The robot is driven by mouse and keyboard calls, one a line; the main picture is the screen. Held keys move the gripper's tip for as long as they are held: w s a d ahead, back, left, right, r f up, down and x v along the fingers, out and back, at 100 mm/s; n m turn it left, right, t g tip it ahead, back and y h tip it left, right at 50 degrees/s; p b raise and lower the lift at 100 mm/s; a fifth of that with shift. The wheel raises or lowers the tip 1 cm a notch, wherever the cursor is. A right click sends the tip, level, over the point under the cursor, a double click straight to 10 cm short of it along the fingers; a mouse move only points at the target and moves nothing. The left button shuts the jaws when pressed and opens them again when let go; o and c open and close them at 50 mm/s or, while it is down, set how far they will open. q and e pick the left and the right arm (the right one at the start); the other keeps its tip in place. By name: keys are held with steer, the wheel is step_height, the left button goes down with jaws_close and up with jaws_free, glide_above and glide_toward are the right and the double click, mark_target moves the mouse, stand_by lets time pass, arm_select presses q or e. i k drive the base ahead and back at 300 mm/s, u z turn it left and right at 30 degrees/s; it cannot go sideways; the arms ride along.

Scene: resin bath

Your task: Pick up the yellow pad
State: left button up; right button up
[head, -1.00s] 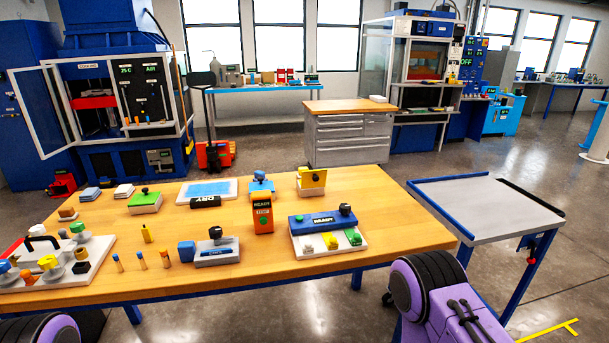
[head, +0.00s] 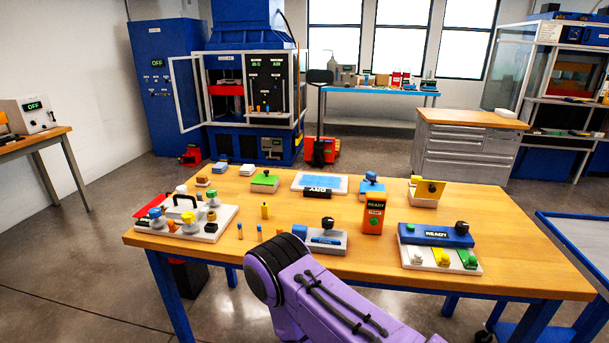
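Other small yellow things show: a small upright yellow piece (head: 265,211) near the table's middle and a yellow knob (head: 443,258) on the white panel at the front right. I cannot tell for certain which one is the yellow pad. Neither of my grippers is in view. Only a purple link of one of my arms shows, at the bottom middle in front of the table's front edge.
The wooden table (head: 340,222) carries a white tray of knobbed pieces (head: 200,230) at the left, an orange READY box (head: 374,213) and a blue READY unit (head: 436,235). A grey-topped cart (head: 590,245) stands at the right. Open floor lies left of the table.

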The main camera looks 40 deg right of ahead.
mark_target(413, 181)
steer(key=u, duration=1.2)
steer(key=k, duration=1.3)
steer(key=z, duration=1.85)
